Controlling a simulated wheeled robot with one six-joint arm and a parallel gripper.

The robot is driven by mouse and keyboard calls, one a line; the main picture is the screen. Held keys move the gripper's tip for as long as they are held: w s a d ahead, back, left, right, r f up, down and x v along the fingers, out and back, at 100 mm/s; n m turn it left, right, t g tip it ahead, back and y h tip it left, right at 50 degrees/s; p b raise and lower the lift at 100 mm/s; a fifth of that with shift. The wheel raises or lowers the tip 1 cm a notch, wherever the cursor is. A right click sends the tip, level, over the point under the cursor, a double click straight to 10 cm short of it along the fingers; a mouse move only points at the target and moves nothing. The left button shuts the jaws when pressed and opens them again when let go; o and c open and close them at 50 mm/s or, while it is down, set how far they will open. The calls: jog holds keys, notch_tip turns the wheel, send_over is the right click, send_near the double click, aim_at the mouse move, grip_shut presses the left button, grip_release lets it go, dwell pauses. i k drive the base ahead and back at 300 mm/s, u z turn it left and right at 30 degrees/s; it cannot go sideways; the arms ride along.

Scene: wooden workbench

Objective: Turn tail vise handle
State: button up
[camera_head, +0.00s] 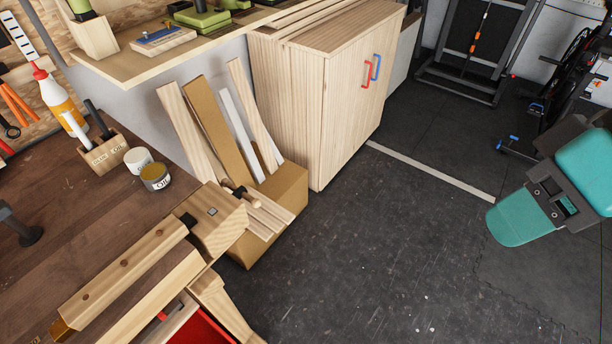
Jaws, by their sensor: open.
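The tail vise (216,222) is a pale wooden block at the far right end of the workbench (105,215). Part of the handle and screw is hard to make out. Teal and dark grey parts of my own arm show at the right edge, well apart from the vise. No gripper fingertips can be made out.
A cardboard box (288,190) with upright boards stands close beside the vise. A wooden cabinet (335,95) is behind it. The dark floor (390,260) to the right is open.

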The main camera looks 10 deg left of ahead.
aim_at(240, 193)
jog(key=z, duration=0.15)
jog(key=i, duration=3.05)
jog(key=u, duration=2.7)
